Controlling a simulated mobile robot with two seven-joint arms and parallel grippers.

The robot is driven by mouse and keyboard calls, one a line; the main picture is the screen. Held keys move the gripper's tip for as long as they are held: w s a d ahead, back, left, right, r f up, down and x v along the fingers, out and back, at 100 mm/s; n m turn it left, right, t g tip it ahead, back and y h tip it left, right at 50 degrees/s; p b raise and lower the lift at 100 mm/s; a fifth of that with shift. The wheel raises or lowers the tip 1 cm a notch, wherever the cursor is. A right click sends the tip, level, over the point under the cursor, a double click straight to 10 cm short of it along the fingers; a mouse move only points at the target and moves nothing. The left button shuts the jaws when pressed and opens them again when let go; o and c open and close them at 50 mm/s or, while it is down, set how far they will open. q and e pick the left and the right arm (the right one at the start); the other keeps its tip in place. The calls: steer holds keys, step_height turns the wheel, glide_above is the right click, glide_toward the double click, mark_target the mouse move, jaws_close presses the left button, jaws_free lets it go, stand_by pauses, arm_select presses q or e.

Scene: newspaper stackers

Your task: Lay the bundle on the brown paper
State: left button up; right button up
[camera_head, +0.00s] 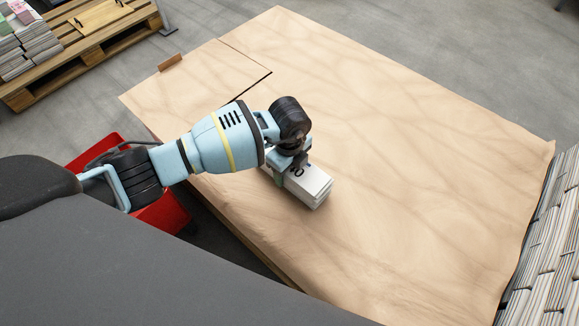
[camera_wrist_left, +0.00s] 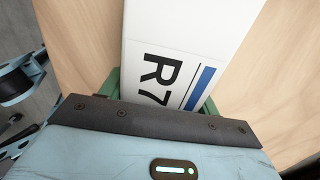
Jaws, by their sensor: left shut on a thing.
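The bundle (camera_head: 312,186) is a white block of stacked sheets. It shows over the near left part of the brown paper (camera_head: 400,150), which covers a large flat surface. My left gripper (camera_head: 293,172) is shut on the bundle from above. In the left wrist view the bundle (camera_wrist_left: 185,30) sits between the green fingers of my left gripper (camera_wrist_left: 160,95), and a label with "R7" and a blue stripe faces the camera. I cannot tell whether the bundle touches the paper or hangs just above it. My right gripper is not in view.
Stacked newspapers (camera_head: 560,245) stand along the right edge of the paper. A red container (camera_head: 165,213) is beside the left edge, under my arm. A wooden pallet (camera_head: 75,72) with printed stacks lies at the upper left. The middle and far paper are clear.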

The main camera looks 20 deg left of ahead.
arm_select(q)
steer(key=shift+w+f, duration=0.1)
steer(key=shift+f, duration=0.35)
stand_by(0.3)
steer(key=o, duration=1.7)
steer(key=shift+c, duration=0.2)
steer(key=shift+o, duration=0.9)
steer(key=shift+f, duration=0.15)
step_height(320, 180, up, 7)
steer(key=shift+f+p, duration=0.15)
steer(key=shift+p, duration=0.5)
steer(key=shift+r, duration=0.7)
